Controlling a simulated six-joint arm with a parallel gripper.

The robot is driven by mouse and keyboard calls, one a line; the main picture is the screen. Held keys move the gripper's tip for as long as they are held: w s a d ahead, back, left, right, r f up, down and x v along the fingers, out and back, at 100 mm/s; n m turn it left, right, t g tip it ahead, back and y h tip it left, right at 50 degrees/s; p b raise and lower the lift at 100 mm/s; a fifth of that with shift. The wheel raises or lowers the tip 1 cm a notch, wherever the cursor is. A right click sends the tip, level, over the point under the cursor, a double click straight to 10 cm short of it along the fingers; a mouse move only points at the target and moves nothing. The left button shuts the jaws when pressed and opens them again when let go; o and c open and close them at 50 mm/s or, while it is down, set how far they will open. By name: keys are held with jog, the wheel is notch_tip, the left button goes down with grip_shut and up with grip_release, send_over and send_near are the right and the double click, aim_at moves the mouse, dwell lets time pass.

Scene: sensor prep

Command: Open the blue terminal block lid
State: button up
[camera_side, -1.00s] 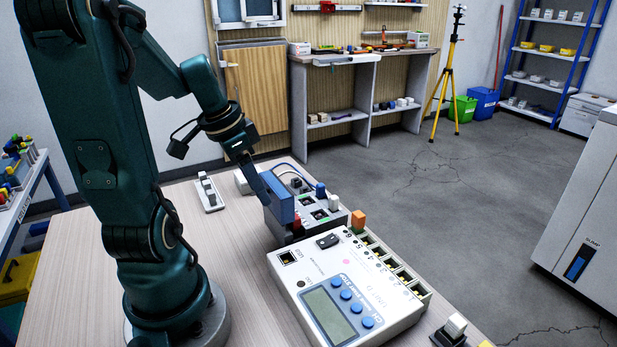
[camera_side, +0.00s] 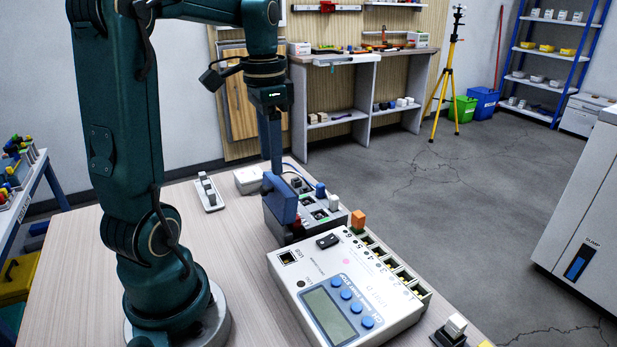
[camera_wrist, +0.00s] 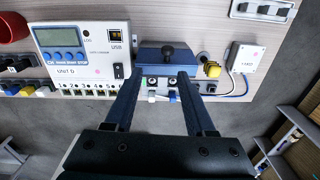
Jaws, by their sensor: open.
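The blue lid (camera_side: 283,203) stands raised at the left side of the grey terminal block (camera_side: 320,216) in the side view, with the sockets uncovered. In the wrist view the blue lid (camera_wrist: 148,57) lies beyond the sockets, with a dark round knob (camera_wrist: 168,49) on it. My gripper (camera_side: 276,168) points straight down just behind and above the lid in the side view. Whether a finger touches the lid I cannot tell.
A white meter (camera_side: 345,285) with a display stands right beside the block. An orange plug (camera_side: 358,220) stands at its back edge. A white switch strip (camera_side: 208,193) and a white box (camera_side: 247,179) with a blue cable lie near.

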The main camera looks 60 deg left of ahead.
jog(key=s+d+m+t, duration=0.2)
jog(key=d, duration=0.6)
jog(key=s+d+m+t+h, duration=0.1)
jog(key=s+d+m+t, duration=0.1)
jog(key=d, duration=0.7)
jog(key=shift+s+f+t, duration=0.35)
jog(key=shift+s+t, duration=0.15)
jog(key=shift+s, duration=0.1)
